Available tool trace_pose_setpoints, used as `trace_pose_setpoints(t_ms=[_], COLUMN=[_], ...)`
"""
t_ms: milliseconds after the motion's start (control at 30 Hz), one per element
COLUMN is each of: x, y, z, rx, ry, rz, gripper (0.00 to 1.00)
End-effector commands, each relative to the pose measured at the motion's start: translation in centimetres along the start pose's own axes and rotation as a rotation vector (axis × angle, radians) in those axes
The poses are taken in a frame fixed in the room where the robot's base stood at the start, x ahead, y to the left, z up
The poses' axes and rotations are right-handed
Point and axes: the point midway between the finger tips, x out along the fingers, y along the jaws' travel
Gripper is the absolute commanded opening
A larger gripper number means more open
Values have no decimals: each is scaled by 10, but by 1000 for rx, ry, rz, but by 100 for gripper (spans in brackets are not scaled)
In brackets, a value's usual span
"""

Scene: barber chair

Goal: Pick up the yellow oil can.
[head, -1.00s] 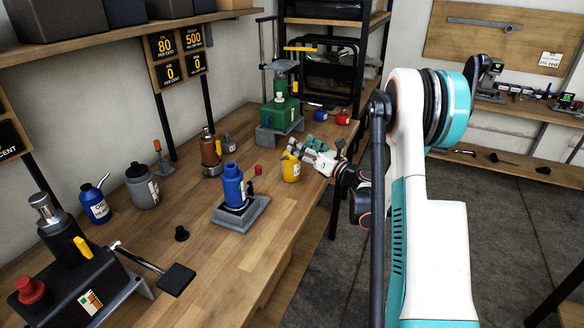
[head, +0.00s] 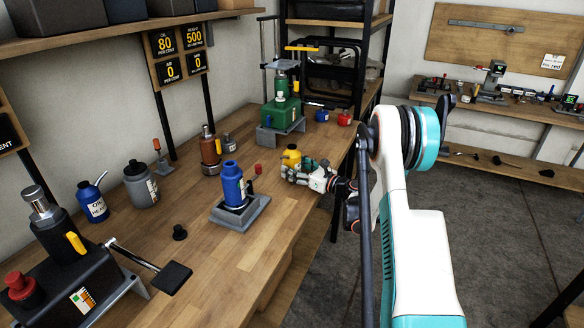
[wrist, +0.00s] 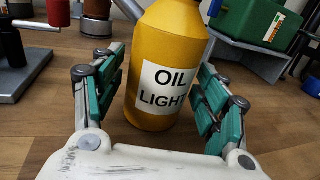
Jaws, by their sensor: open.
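The yellow oil can (head: 291,154) stands upright on the wooden workbench, right of the blue jack. In the wrist view the can (wrist: 163,50) shows large, with a white label reading "OIL LIGHT". My gripper (wrist: 164,108) is open, with one teal-padded finger on each side of the can. A gap shows between the left finger and the can; the right finger is close to it, and I cannot tell if it touches. In the head view my gripper (head: 294,172) covers the lower part of the can.
A blue jack (head: 233,186) on a grey base stands left of the can. A green jack (head: 281,112) stands behind it, with a small blue can (head: 321,115) and a red can (head: 344,118) nearby. The bench's right edge is close to my arm.

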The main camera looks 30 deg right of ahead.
Motion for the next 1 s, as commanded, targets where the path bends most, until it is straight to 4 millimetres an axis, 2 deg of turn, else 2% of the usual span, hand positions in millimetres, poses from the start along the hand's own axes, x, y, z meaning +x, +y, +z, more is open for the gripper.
trace_pose_setpoints(t_ms=[167,500,733,1000], x=[10,54,56,56], y=[0,0,0,0], z=[0,-1,1,1], rx=[0,1,1,1], ry=[0,0,0,0], rz=[1,0,-1,0], gripper=[67,67,67,6])
